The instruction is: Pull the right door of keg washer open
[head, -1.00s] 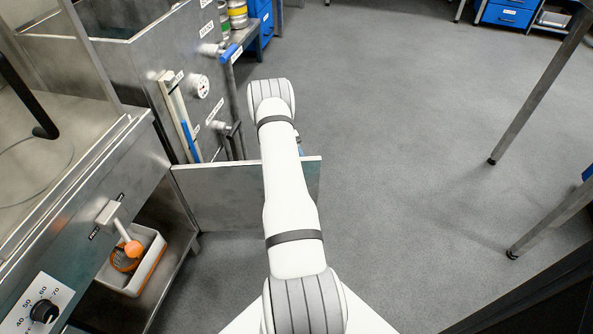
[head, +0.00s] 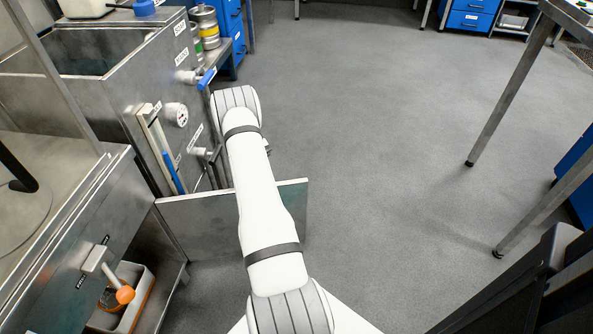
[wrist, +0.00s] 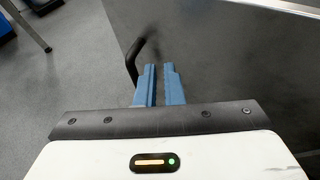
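A flat grey steel door panel (head: 195,215) stands swung out from the steel machine on the left in the head view, crossing behind my arm. I take it as the keg washer door; no label on it is readable. In the wrist view the door's grey face (wrist: 240,75) fills the right side. A black bar handle (wrist: 132,58) stands out from it. My gripper (wrist: 159,68) has two blue fingers with a narrow empty gap between them. The handle lies just left of and beyond the left finger, outside the gap. My gripper is hidden in the head view.
A steel tank (head: 95,95) with valves and a blue lever (head: 206,79) stands behind the door. A steel counter (head: 85,215) with an orange-knobbed lever (head: 124,295) is at left. Table legs (head: 510,85) stand at right. The grey floor (head: 380,150) between is clear.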

